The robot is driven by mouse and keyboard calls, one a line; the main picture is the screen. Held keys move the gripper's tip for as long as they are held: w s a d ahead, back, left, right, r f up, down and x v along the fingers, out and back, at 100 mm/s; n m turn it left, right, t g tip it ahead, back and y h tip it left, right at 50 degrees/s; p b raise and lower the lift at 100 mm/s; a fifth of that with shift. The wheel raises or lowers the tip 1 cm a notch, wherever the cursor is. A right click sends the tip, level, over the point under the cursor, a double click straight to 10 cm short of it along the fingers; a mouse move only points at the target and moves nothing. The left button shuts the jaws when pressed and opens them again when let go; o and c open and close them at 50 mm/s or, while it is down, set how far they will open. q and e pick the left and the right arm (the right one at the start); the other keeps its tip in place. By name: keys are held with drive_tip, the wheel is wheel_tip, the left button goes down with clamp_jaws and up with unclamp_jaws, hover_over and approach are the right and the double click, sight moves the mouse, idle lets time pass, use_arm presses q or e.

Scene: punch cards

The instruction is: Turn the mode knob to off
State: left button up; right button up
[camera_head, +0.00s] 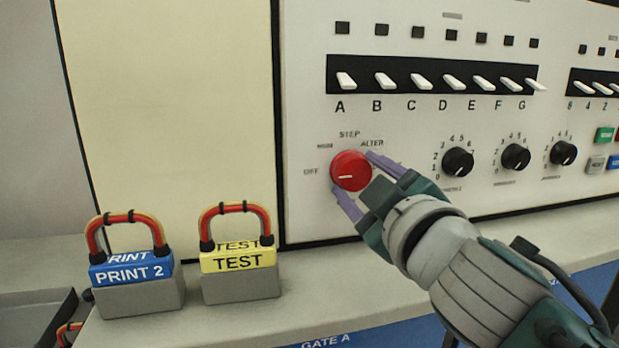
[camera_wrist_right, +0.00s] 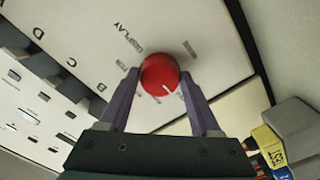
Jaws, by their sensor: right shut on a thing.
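The red round mode knob (camera_head: 351,170) is on the white panel, with the labels OFF, STEP and ALTER around its left and top. A short white line on its face points left, roughly at the OFF label (camera_head: 311,171). My right gripper (camera_head: 354,174) is shut on the knob, one purple finger at its upper right and one at its lower left. In the right wrist view the knob (camera_wrist_right: 159,74) sits between the two fingertips (camera_wrist_right: 160,78), its white mark at the lower right. My left gripper is not in view.
A row of white switches (camera_head: 432,79) runs above the knob. Black dials (camera_head: 457,161) are to its right. Two padlocks, PRINT 2 (camera_head: 135,272) and TEST (camera_head: 238,262), stand on the ledge at lower left. The plain cream panel (camera_head: 165,110) at left is clear.

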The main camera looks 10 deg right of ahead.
drive_tip(key=o, duration=1.3)
drive_tip(key=shift+o, duration=0.2)
drive_tip(key=s, duration=1)
drive_tip(key=shift+d, duration=0.2)
